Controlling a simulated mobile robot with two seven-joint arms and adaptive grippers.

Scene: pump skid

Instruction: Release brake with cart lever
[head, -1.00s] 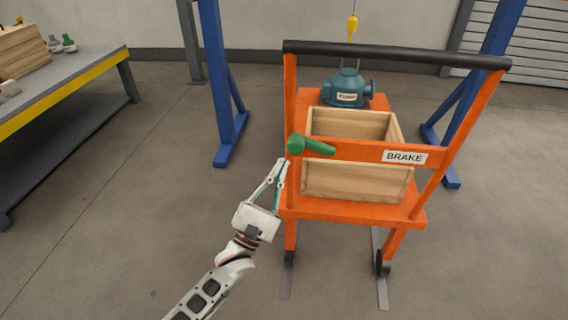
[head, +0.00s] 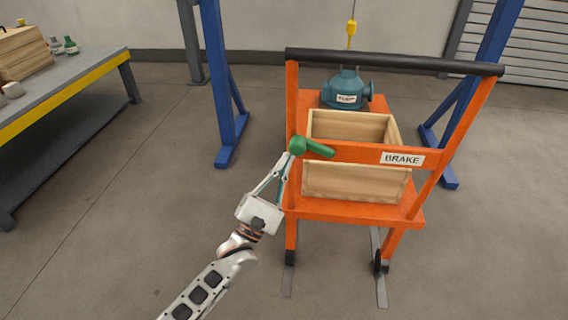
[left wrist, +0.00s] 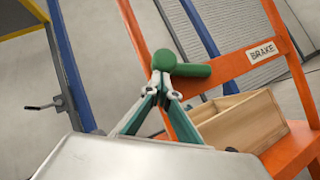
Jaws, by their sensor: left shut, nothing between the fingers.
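In the left wrist view the lever (left wrist: 190,70) lies just beyond the fingertips. My left gripper (head: 286,158) is shut and empty, its tips right by the lever's round hub. I cannot tell whether they touch it. My right gripper is in neither view.
A wooden crate (head: 352,181) and a teal pump (head: 346,91) stand on the cart. The black push handle (head: 395,62) spans its top. A blue gantry leg (head: 219,80) stands behind left. A workbench (head: 70,87) is at far left. Floor left of the cart is clear.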

